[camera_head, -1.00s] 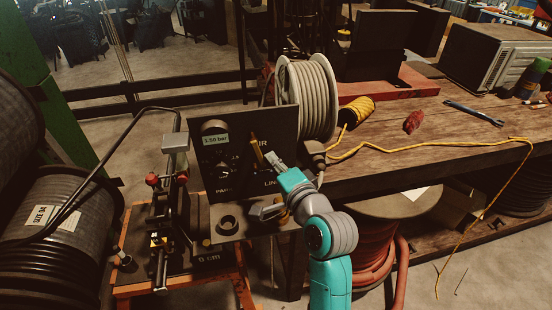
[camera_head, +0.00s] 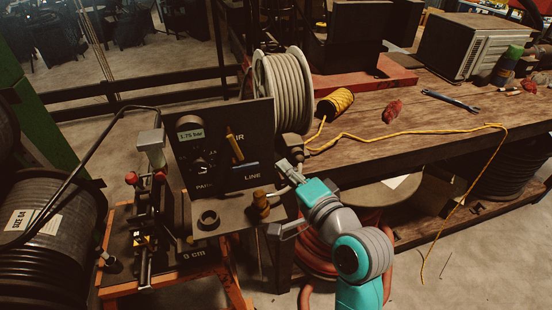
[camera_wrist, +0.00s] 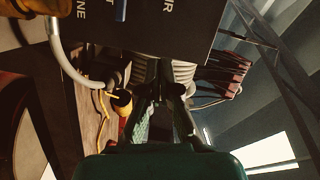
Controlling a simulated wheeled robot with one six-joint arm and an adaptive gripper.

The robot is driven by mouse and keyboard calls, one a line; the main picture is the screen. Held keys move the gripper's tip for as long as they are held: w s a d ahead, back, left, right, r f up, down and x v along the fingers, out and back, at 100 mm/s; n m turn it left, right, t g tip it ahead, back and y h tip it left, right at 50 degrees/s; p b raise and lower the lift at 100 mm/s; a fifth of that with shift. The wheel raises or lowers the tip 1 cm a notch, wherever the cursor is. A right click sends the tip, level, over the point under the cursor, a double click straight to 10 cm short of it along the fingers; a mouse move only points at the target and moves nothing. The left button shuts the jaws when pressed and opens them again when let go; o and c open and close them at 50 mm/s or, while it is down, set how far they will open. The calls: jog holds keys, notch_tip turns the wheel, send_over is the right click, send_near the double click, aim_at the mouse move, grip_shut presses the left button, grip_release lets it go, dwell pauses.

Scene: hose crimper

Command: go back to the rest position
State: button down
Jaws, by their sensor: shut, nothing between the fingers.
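My gripper (camera_head: 284,168) is shut and empty. In the head view it is just right of the lower right edge of a dark control panel (camera_head: 213,160), at the end of my teal arm. The panel has a display (camera_head: 190,135) that seems to read 1.75 bar, and a yellow lever (camera_head: 234,144). A brown knob-like fitting (camera_head: 262,204) stands on the shelf below, left of my gripper and apart from it. In the wrist view my gripper's dark fingers (camera_wrist: 161,94) come together below the panel's edge (camera_wrist: 180,28). No marked rest position shows.
A hose reel (camera_head: 283,90) stands behind the panel. The wooden workbench (camera_head: 400,150) at right holds yellow cord (camera_head: 400,136), a wrench (camera_head: 450,100) and a red rag (camera_head: 393,110). A large black hose reel (camera_head: 50,225) stands at left. The floor at lower right is open.

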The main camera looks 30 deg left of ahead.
jog(key=shift+s+d, duration=0.3)
jog(key=shift+d, duration=0.3)
jog(key=s+d+f+m+t+h, duration=0.2)
jog(key=d+f+t+h, duration=0.25)
jog(key=d+f, duration=1.05)
jog(key=s+d+f+t+h, duration=0.1)
jog(key=s+d+f+h, duration=0.1)
jog(key=s+d+f, duration=0.3)
jog(key=s+d+f+t+h, duration=0.1)
jog(key=s+d+f+h, duration=0.2)
jog(key=d, duration=0.4)
jog(key=s+d+f+n+h, duration=0.2)
jog(key=s+d+h, duration=0.2)
jog(key=s+d, duration=0.75)
jog(key=s+d+r+n+h, duration=0.2)
jog(key=s+r, duration=0.2)
jog(key=s, duration=0.9)
jog(key=shift+s+r+n, duration=0.2)
jog(key=shift+s+n, duration=0.05)
jog(key=shift+n, duration=0.15)
